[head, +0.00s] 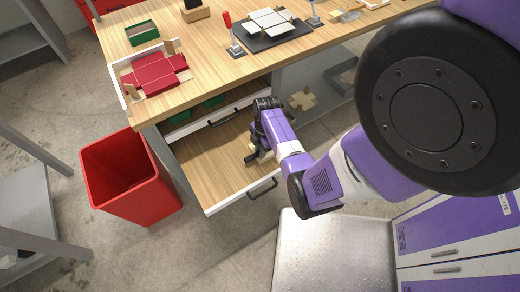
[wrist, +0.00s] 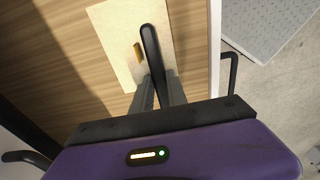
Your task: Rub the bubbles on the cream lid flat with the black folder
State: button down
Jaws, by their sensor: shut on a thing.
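My gripper (wrist: 157,84) is shut on the black folder (wrist: 150,42), a slim dark bar with a rounded end, in the wrist view. In the head view my gripper (head: 254,157) is down inside the open drawer, and the folder cannot be made out clearly. Under the folder in the wrist view is a flat cream sheet (wrist: 110,25) with a small brown piece or mark (wrist: 138,52) on it. Bubbles are too small to tell.
The cream piece rests on a black board (head: 283,39) on the wooden bench (head: 211,50). A red panelled piece (head: 155,74) and a green tray (head: 142,32) stand left. The drawer (head: 203,168) is pulled out. A red bin (head: 128,175) stands beside it.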

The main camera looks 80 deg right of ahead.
jog(key=shift+r+p, duration=3.15)
jog(key=shift+r, duration=0.35)
jog(key=shift+w+f, duration=0.1)
